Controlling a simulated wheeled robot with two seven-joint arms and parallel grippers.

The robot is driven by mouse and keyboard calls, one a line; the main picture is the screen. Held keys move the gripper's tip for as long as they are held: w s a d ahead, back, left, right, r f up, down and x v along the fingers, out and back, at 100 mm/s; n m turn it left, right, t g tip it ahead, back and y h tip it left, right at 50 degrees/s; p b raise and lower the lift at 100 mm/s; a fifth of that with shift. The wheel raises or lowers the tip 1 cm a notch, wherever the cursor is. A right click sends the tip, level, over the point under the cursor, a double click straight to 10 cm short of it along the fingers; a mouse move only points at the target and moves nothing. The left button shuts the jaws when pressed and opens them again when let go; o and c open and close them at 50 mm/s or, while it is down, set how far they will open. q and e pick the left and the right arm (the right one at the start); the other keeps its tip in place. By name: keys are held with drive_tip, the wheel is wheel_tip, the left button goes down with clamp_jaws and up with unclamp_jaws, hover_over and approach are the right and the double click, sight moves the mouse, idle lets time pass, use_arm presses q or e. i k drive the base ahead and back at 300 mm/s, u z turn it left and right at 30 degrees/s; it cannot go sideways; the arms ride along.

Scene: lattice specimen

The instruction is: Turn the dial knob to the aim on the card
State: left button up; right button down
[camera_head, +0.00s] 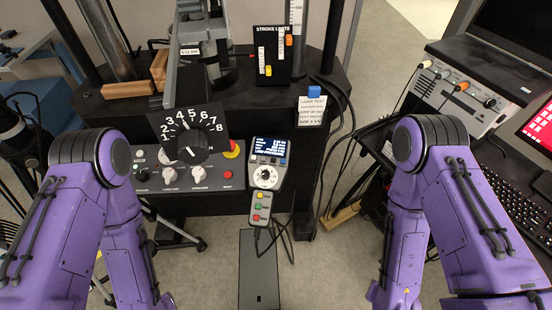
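The black dial knob (189,146) sits on a black dial plate (217,146) with white numbers, on the front of the test machine. A small white mark shows above the knob, near the 4 and 5; the exact setting is too small to tell. The white card (311,111) stands to the right on the machine's base, headed "LOAD TEST"; its last line seems to read "AIM 4 kN". Both my purple arms reach down at the left and right of the picture, apart from the knob. Neither gripper's fingers show.
A grey control panel (207,181) with smaller knobs, a red button (231,149) and a handset with a screen (268,163) surround the dial. A stroke limits board (272,55) stands behind. Cables hang right of the card. A grey instrument box (465,95) and keyboard stand at right.

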sight(264, 174)
drive_tip(key=k, duration=1.15)
drive_tip(key=z, duration=1)
drive_tip(key=i, duration=1.25)
drive_tip(key=u, duration=0.55)
